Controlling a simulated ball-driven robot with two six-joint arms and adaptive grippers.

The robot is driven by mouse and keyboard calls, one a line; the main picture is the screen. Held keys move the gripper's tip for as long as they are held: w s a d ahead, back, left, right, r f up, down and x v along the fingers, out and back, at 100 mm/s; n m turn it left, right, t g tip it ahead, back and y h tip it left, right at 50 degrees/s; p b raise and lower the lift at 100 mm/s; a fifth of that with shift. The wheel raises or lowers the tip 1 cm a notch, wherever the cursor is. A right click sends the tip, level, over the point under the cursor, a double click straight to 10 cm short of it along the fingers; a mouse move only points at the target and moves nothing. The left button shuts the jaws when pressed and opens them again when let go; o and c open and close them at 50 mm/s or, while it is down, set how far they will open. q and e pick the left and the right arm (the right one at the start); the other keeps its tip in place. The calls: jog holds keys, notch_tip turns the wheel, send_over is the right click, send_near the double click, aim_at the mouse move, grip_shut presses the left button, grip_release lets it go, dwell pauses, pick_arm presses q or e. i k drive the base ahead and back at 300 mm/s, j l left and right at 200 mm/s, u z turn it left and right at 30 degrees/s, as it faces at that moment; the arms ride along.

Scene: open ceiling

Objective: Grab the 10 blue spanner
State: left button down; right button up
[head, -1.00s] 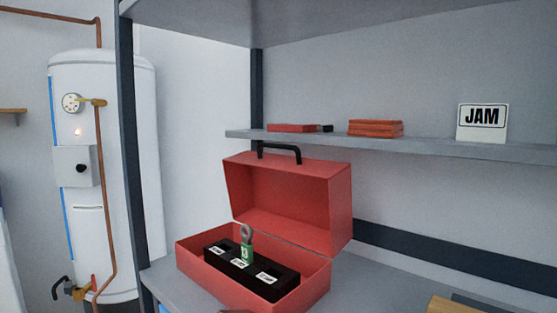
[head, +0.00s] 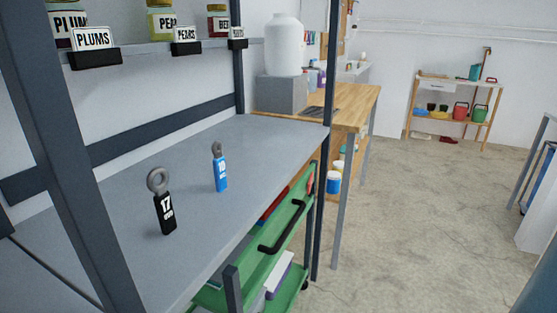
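The blue spanner (head: 220,172) marked 10 stands upright on the grey shelf (head: 255,150) in the head view, left of centre. Its grey ring end points up. A black spanner (head: 164,208) marked 17 stands nearer to me and to its left on the same shelf, apart from it. Neither of my grippers shows in the head view.
A dark shelf post (head: 327,140) rises right of the spanners, and another stands close at the left. A green trolley (head: 265,265) with a black handle sits by the shelf's front edge. Jars stand on the upper shelf. Open floor (head: 430,220) lies right.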

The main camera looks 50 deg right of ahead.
aim_at(218, 161)
jog(key=z, duration=1.2)
